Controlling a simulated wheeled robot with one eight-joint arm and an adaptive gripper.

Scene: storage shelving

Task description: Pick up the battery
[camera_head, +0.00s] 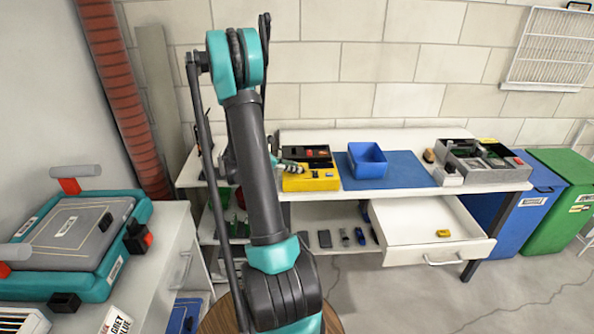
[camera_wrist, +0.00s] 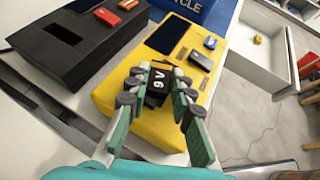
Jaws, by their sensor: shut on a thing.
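The battery (camera_wrist: 159,80) is a small black block marked "9 V" in the wrist view. My gripper (camera_wrist: 158,90) has its green and grey fingers on both sides of it and is shut on it. The battery is over the yellow box (camera_wrist: 119,99); I cannot tell whether it still touches the box. In the head view my gripper (camera_head: 290,166) is at the yellow box (camera_head: 318,184) on the table, partly behind my arm, and the battery cannot be made out there.
A black box (camera_wrist: 45,57) is beside the yellow box. A blue bin (camera_head: 367,161) stands on a blue mat (camera_head: 407,172). A grey divided tray (camera_head: 470,178) is at the table's right. An open drawer (camera_head: 400,228) below holds a small yellow item (camera_head: 443,233).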

